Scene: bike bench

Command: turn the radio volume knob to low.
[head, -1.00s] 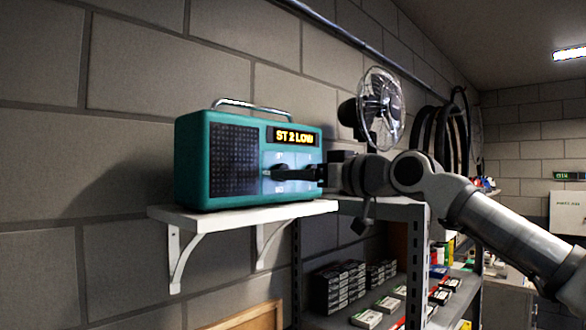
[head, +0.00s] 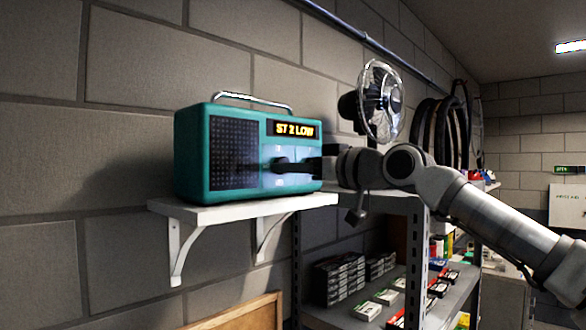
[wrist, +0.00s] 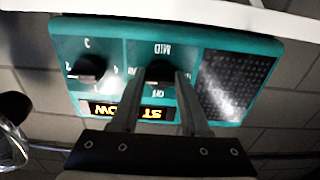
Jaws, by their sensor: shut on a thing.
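The teal radio (head: 195,155) stands upright on a white wall shelf, its lit display (head: 296,129) reading "ST 2 LOW". My gripper (head: 285,165) is at the control panel on the radio's front, reaching in from the right. In the wrist view, which shows the radio upside down, the two fingers of my gripper (wrist: 160,80) are shut around the dark volume knob (wrist: 159,71), with "MID" and "OFF" printed beside it. The fingers partly hide that knob and its other markings. A second dark knob (wrist: 88,67) with numbers around it sits apart from my fingers.
The white shelf (head: 240,213) ends just right of the radio. A metal fan (head: 382,105) stands behind my arm. Below right, a metal rack (head: 415,300) holds several small boxes. Black tyres (head: 440,130) hang further back.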

